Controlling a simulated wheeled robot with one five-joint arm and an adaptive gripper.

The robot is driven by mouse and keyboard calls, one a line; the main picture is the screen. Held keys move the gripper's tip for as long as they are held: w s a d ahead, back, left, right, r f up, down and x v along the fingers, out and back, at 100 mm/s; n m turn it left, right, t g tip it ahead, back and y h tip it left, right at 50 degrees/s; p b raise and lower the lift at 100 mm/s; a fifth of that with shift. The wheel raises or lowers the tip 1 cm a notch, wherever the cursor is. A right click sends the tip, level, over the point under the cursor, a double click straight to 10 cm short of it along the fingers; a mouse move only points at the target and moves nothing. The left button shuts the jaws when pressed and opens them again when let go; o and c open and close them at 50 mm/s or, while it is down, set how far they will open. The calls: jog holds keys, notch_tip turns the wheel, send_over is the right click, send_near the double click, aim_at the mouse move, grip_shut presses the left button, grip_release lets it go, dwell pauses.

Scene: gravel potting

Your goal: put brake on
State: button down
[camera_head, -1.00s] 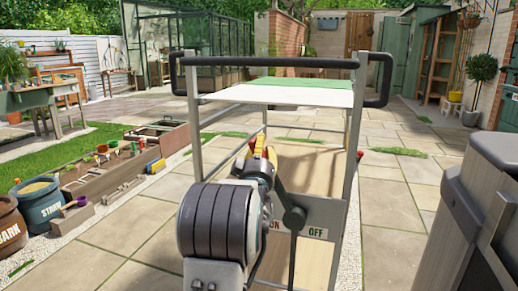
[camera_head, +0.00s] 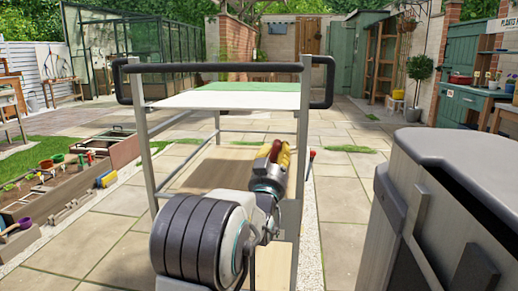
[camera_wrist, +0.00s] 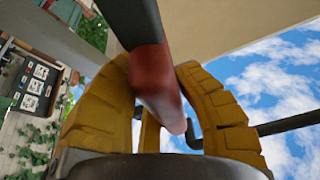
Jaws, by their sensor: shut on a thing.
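My gripper (camera_head: 274,154) has yellow fingers and is at the right front post of the metal trolley (camera_head: 146,150). In the wrist view its fingers are closed around the brake lever (camera_wrist: 154,75), a dark bar with a red grip.
The trolley has a black handlebar (camera_head: 215,67) and a white and green top (camera_head: 230,98). A large grey bin (camera_head: 455,200) stands close on the right. Wooden planter boxes (camera_head: 70,180) line the left. Paving beyond the trolley is mostly open.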

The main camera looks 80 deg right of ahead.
jog(key=shift+s+f+m+g, duration=0.25)
jog(key=shift+s+m, duration=0.25)
jog(key=shift+s, duration=0.25)
jog(key=shift+s+f+m+g, duration=0.1)
jog(key=shift+s+m+g, duration=0.15)
jog(key=shift+s+m, duration=0.35)
jog(key=shift+s, duration=0.1)
jog(key=c, duration=0.9)
grip_release()
jog(key=shift+f, duration=0.1)
jog(key=shift+a, duration=0.1)
jog(key=v, duration=1.1)
jog(key=shift+a, duration=0.4)
